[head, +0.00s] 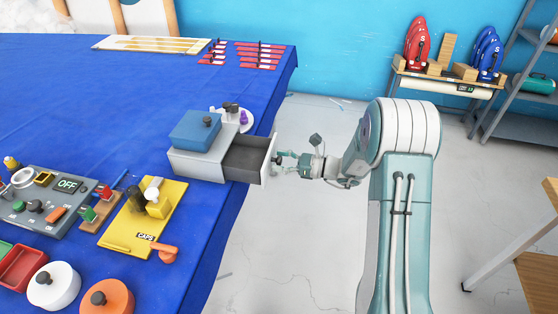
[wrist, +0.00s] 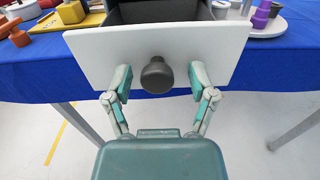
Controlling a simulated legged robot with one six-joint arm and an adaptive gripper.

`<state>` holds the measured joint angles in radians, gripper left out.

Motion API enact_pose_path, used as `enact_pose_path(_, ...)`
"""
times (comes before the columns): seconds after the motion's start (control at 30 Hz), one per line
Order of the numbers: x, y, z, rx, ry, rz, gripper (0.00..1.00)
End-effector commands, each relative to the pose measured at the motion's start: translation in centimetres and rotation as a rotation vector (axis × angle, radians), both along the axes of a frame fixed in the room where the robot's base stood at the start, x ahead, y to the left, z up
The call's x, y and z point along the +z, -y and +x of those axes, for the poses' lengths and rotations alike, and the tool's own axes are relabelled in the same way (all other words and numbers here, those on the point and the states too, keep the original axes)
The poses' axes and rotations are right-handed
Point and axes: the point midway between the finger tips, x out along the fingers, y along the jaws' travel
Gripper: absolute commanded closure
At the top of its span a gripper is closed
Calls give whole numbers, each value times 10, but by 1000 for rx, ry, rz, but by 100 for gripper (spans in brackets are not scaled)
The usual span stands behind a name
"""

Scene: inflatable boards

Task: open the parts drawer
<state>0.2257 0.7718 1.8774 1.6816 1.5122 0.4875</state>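The grey parts drawer box (head: 195,167) stands at the right edge of the blue table. Its drawer (head: 247,153) is pulled well out past the table edge, and its dark inside shows empty. The white drawer front (wrist: 210,45) with a dark round knob (wrist: 157,76) faces me in the wrist view. My gripper (wrist: 160,82) is open, one finger on each side of the knob, with visible gaps between fingers and knob. In the head view my gripper (head: 285,163) is right at the drawer front.
A blue box (head: 195,131) sits on top of the drawer unit. A white plate (head: 233,117) with small parts is behind it. A yellow board (head: 143,218), a grey OFF panel (head: 45,197) and round lidded pots fill the table's left. The floor around my arm is clear.

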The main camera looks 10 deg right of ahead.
Motion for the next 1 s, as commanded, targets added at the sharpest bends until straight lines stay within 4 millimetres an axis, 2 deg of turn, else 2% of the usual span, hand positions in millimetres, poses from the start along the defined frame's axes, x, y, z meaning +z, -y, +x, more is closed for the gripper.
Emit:
enact_pose_path(0.2, 0, 0, -1, 2, -1, 0, 27)
enact_pose_path(0.33, 0, 10, -4, 1, -1, 0, 27)
enact_pose_path(0.8, -1, 96, -34, -2, -1, 0, 27)
enact_pose_path(1.0, -2, 112, -40, -1, -2, 0, 27)
